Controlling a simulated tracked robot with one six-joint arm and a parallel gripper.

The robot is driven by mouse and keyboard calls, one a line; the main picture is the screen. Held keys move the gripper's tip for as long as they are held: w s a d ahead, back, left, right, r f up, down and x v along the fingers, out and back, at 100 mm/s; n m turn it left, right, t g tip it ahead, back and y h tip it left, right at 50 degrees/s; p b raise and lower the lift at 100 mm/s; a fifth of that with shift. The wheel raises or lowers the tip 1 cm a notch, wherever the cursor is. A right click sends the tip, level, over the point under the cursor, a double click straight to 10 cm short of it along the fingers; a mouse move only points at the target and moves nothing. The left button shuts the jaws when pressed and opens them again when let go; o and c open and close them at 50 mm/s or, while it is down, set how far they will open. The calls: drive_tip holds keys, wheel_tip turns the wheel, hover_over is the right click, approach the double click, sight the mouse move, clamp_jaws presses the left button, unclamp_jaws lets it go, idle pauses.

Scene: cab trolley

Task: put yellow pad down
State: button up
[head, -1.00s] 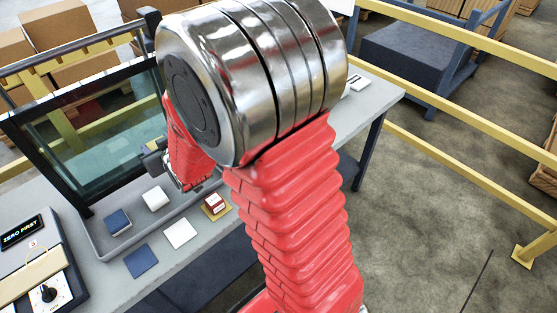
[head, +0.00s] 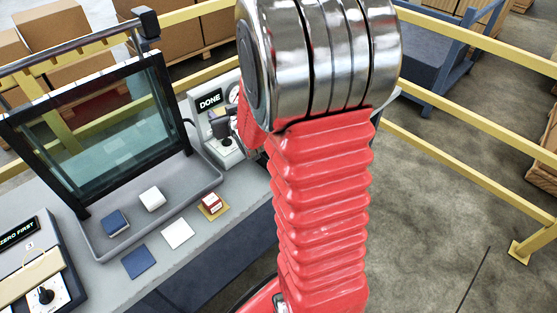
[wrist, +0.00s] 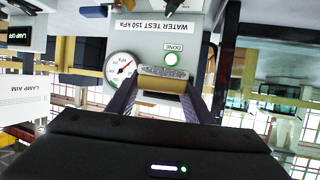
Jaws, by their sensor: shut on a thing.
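In the wrist view, my gripper (wrist: 168,76) is shut on the yellow pad (wrist: 164,84), a tan-yellow block with a mottled grey face, held between its two dark fingers. Behind it is the water test panel. In the head view, my arm covers most of the gripper, and I cannot make out the pad there. A flat yellow square (head: 203,212) lies on the bench with a small red-and-white block (head: 212,202) on it. Flat white (head: 178,233) and blue (head: 139,262) squares lie beside it, bare.
A grey tray (head: 185,205) holds a blue pad (head: 116,222) and a white pad (head: 152,198) before a framed glass pane (head: 95,135). The panel's DONE sign (head: 210,101) is at the bench's back. A ZERO FIRST box (head: 22,232) stands at left.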

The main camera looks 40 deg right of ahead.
drive_tip(key=s+d+r, duration=0.1)
drive_tip(key=s+d, duration=0.7)
drive_tip(key=d, duration=0.5)
drive_tip(key=s+a+n+y, duration=0.1)
drive_tip(key=s, duration=0.1)
drive_tip(key=s+a+f+n+y, duration=0.1)
drive_tip(key=s+a+n+y, duration=0.1)
drive_tip(key=shift+y, duration=0.3)
drive_tip(key=shift+d+f, duration=0.1)
drive_tip(key=shift+f, duration=2.8)
drive_tip(key=shift+f, duration=2.1)
